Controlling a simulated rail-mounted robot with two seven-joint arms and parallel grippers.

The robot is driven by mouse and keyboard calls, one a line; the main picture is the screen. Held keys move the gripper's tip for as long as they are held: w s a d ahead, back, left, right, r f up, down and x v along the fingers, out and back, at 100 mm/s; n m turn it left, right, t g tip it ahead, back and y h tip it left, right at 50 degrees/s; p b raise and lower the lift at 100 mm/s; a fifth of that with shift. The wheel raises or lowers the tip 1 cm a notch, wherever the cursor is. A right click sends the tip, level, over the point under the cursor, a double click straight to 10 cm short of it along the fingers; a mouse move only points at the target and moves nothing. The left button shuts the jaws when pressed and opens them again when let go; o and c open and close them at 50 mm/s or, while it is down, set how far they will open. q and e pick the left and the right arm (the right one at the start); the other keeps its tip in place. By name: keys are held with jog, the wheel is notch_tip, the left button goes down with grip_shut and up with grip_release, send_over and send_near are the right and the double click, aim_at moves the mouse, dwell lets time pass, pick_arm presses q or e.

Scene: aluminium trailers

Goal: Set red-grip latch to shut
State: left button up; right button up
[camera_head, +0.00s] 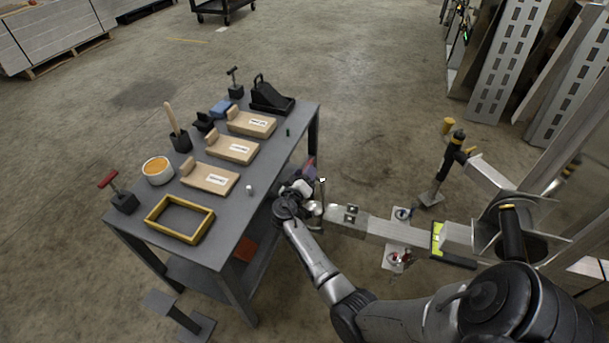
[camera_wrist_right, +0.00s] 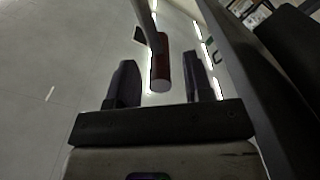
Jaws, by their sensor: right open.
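In the right wrist view, the latch's red grip (camera_wrist_right: 161,65) is a dark red cylinder on a grey lever (camera_wrist_right: 145,18). It lies between the two dark fingers of my right gripper (camera_wrist_right: 159,72), with a visible gap on each side. The fingers are open; I cannot tell how deep the grip sits between them. In the head view my right gripper (camera_head: 301,188) is beside the end of the aluminium trailer tongue (camera_head: 374,225), near the table's right edge. The latch's base is hidden there, and its position is hard to tell. My left gripper is not in view.
The grey table (camera_head: 229,205) close on the left bears wooden blocks, a yellow frame (camera_head: 180,219), an orange-filled bowl (camera_head: 158,170) and a red T-handle (camera_head: 107,179). A dark slanted edge (camera_wrist_right: 245,85) runs close along the gripper's right in the wrist view. Floor beyond is open.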

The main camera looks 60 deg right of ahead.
jog(key=shift+d, duration=0.1)
grip_shut()
dwell(0.5)
